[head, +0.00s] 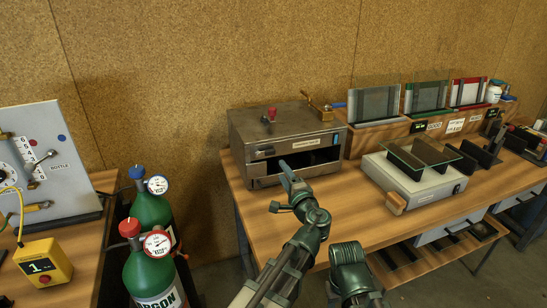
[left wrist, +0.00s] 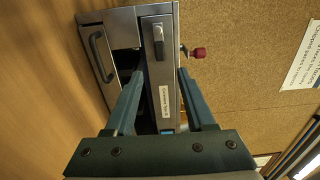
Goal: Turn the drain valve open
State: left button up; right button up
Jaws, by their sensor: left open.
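A brass fitting with a blue lever (head: 332,105) stands at the back right of a grey metal oven-like box (head: 245,130); it looks like the drain valve, but I cannot read any label on it. My left gripper (head: 285,168) is open in front of the box's front face, apart from the brass fitting. In the left wrist view its two fingers (left wrist: 160,76) are spread, with the box's front panel (left wrist: 158,60) and its label showing between and beyond them. No object is held.
A red knob (head: 271,114) stands on the box top. Right of it are a wooden rack (head: 385,138) with framed panes and a white device (head: 415,190) with glass plates. Green gas cylinders (head: 150,215) and a valve panel (head: 50,160) stand left. The wooden table front (head: 350,217) is clear.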

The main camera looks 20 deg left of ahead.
aim_at(270, 153)
pick_arm(q)
jog(key=x, duration=1.1)
jog(key=shift+s, duration=0.1)
grip_shut()
